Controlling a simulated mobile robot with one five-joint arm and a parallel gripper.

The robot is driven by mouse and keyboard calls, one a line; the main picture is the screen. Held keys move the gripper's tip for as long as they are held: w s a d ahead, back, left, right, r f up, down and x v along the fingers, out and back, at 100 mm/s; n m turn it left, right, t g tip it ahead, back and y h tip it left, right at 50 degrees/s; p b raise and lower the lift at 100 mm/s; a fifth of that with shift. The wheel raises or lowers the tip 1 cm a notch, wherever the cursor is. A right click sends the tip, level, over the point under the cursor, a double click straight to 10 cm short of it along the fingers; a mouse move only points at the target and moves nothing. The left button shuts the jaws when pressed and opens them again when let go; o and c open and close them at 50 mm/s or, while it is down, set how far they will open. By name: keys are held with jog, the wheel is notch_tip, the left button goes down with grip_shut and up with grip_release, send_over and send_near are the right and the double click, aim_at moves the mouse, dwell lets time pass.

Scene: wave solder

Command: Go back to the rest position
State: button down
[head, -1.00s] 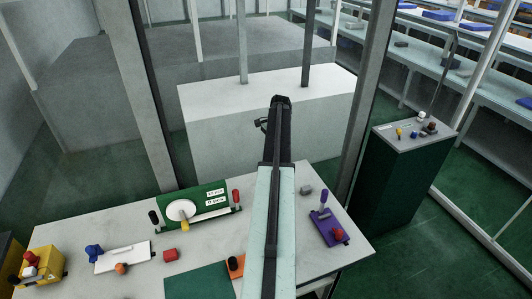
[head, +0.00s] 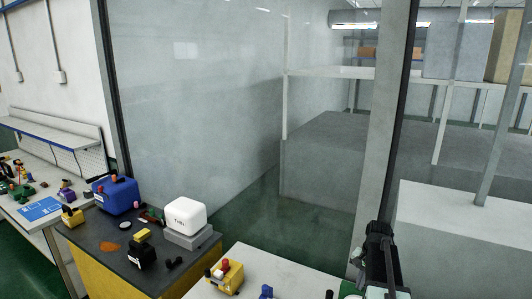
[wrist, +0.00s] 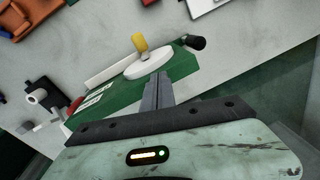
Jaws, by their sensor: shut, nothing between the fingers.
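My gripper (wrist: 157,92) is shut and empty in the wrist view. Its two fingers lie together in front of a green board (wrist: 115,93) that carries a white disc (wrist: 150,62), a yellow knob (wrist: 140,42) and a black-ended handle (wrist: 194,42). I cannot tell how far above the board the fingers are. In the head view the dark end of my arm shows at the lower right, in front of a grey post; the fingers are not clear there.
In the head view, a dark-topped yellow bench (head: 107,255) bears a blue box (head: 117,195) and a white box (head: 186,214). A yellow block (head: 226,277) with coloured knobs sits on the pale table (head: 262,262). Glass panels and a grey post (head: 382,130) stand behind.

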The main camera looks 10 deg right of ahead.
jog(key=s+a+n, duration=0.2)
jog(key=a+n, duration=0.4)
jog(key=a, duration=1)
jog(key=s+a+n, duration=0.2)
jog(key=a+n, duration=0.3)
jog(key=a, duration=1.2)
notch_tip(320, 180, down, 6)
jog(key=s+g+b, duration=0.1)
jog(key=s+b, duration=0.1)
jog(key=b, duration=0.3)
jog(key=shift+d+h+b, duration=0.3)
jog(key=shift+d+b, duration=0.05)
jog(key=shift+d, duration=0.05)
jog(key=shift+r, duration=0.1)
